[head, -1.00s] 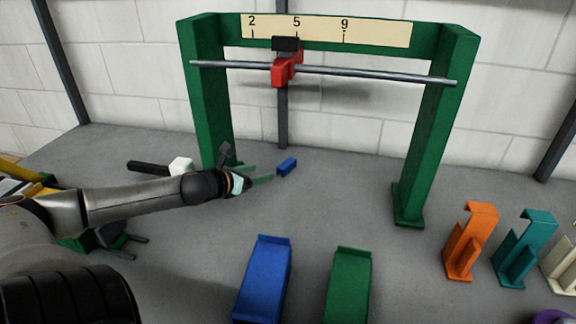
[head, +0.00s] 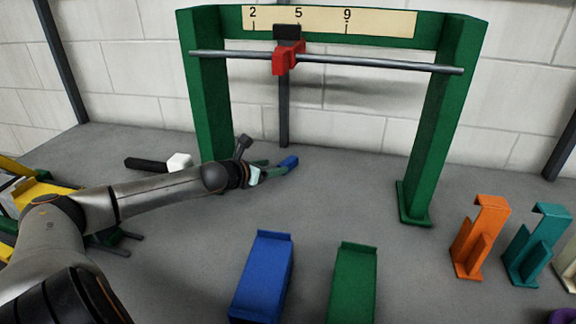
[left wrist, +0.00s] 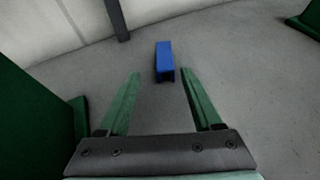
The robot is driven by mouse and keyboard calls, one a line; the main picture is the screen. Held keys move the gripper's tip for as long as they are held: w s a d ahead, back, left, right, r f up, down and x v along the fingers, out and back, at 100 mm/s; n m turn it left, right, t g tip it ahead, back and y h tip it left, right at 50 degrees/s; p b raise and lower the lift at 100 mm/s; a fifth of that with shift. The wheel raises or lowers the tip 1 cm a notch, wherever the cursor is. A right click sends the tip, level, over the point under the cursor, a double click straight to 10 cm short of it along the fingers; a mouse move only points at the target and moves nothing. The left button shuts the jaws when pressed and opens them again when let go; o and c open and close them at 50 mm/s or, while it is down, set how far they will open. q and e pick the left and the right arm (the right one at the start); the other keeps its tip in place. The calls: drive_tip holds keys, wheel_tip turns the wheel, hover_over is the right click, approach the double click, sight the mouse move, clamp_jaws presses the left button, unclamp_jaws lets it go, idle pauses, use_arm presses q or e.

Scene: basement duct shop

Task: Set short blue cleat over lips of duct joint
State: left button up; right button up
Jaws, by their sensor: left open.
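Contact with the cleat cannot be told. I cannot tell for certain which thing is the duct joint; yellow pieces (head: 38,193) at the left edge are partly hidden by my arm.
A green frame (head: 424,150) carries a steel rod (head: 390,66) with a red slider (head: 287,62) under a numbered scale. A long blue piece (head: 263,275) and a green piece (head: 352,285) stand in front. Orange (head: 480,240) and teal (head: 535,245) holders stand right.

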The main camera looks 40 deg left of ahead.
sight(285, 163)
use_arm(q)
drive_tip(key=shift+w, duration=0.3)
drive_tip(key=shift+w+d+f, duration=0.1)
drive_tip(key=shift+w, duration=0.4)
drive_tip(key=shift+d+x, duration=0.1)
drive_tip(key=shift+x, duration=0.95)
drive_tip(key=shift+d+x, duration=0.15)
drive_tip(key=shift+x, duration=0.85)
clamp_jaws()
